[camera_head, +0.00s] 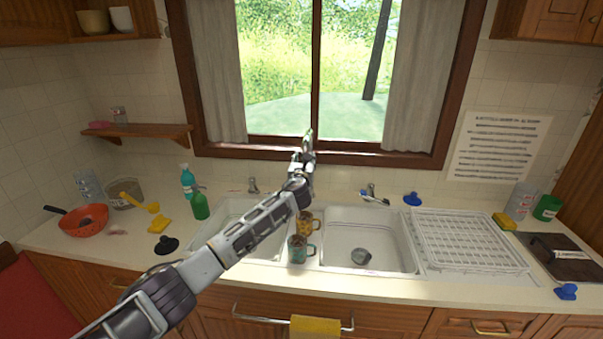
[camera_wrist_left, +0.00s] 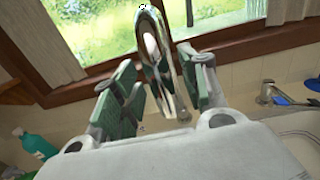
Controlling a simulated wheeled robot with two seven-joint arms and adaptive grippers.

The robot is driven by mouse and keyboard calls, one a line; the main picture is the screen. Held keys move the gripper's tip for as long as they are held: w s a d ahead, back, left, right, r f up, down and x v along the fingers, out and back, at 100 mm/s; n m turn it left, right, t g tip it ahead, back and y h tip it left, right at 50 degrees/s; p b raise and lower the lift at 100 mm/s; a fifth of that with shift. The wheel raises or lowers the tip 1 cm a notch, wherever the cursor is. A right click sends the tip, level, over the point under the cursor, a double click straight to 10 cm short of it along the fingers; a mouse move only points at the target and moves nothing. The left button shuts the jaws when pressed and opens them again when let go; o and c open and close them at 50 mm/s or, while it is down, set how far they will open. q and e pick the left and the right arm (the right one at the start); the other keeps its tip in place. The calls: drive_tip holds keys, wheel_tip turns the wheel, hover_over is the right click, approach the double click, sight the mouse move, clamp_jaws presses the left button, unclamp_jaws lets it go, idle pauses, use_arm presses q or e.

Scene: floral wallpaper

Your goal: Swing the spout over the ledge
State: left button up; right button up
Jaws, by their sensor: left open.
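The chrome spout (camera_wrist_left: 150,40) is a tall arched tube in the left wrist view. It stands between the two green-padded fingers of my left gripper (camera_wrist_left: 160,88), which are apart. In the head view the left gripper (camera_head: 305,152) is raised in front of the window, and my arm hides most of the spout and its base. The ledge (camera_head: 308,258) is the divider between the two white sink basins. A yellow patterned mug (camera_head: 304,226) and a teal patterned mug (camera_head: 297,250) stand on it. My right gripper is in neither view.
Small taps stand at the back left (camera_head: 253,185) and back right (camera_head: 371,192). The right basin (camera_head: 340,225) holds a metal cup (camera_head: 361,257). A white dish rack (camera_head: 465,245) is to the right. Green bottles (camera_head: 200,205) and a red colander (camera_head: 84,222) are at left.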

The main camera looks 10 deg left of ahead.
use_arm(q)
drive_tip(key=s, duration=1.1)
drive_tip(key=shift+s, duration=0.2)
idle(0.4)
drive_tip(key=shift+d, duration=0.1)
